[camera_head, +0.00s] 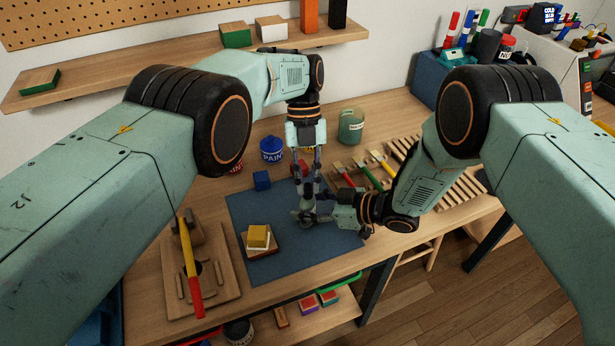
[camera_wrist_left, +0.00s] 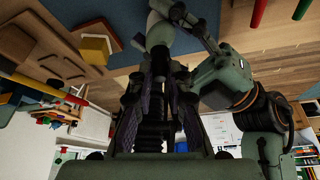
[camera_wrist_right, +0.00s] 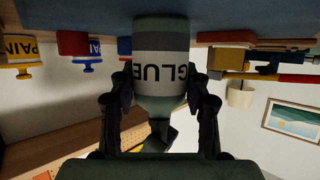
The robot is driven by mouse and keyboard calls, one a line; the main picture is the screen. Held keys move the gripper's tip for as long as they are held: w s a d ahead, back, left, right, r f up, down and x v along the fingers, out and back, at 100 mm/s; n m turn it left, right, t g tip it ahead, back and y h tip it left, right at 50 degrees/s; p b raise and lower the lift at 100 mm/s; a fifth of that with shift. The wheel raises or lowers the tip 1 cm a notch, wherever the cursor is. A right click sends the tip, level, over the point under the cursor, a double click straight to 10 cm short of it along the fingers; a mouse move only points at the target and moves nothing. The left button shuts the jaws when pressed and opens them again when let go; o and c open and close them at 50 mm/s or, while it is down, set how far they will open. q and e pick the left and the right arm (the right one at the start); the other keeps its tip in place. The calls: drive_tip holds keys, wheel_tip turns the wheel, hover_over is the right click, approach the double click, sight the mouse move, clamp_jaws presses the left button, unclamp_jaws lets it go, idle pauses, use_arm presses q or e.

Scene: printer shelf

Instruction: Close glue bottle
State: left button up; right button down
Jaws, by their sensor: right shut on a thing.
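The glue bottle (camera_wrist_right: 160,70), grey-green with a white GLUE label, stands between the two fingers of my right gripper (camera_wrist_right: 160,100), which is shut on it. In the head view the bottle (camera_head: 307,202) is small and partly covered by the grippers, over the blue mat (camera_head: 255,205). My left gripper (camera_head: 306,170) points down right above the bottle, its fingers apart. In the left wrist view its fingers (camera_wrist_left: 157,95) stand either side of a dark part in line with the bottle (camera_wrist_left: 160,30). Whether that part is the cap, and whether the fingers touch it, I cannot tell.
A yellow-topped block (camera_head: 258,237) and a blue cube (camera_head: 262,180) lie left of the bottle. Paint cans (camera_head: 271,149) and a green jar (camera_head: 351,126) stand behind. Colored-handled tools (camera_head: 384,164) and a slatted wooden rack (camera_head: 450,185) are to the right.

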use_arm(q)
drive_tip(key=o, duration=0.5)
drive_tip(key=shift+o, duration=0.2)
wheel_tip(320, 180, up, 10)
idle(0.4)
use_arm(e)
drive_tip(key=c, duration=0.6)
unclamp_jaws()
drive_tip(key=shift+o, duration=0.2)
drive_tip(key=shift+d, duration=0.1)
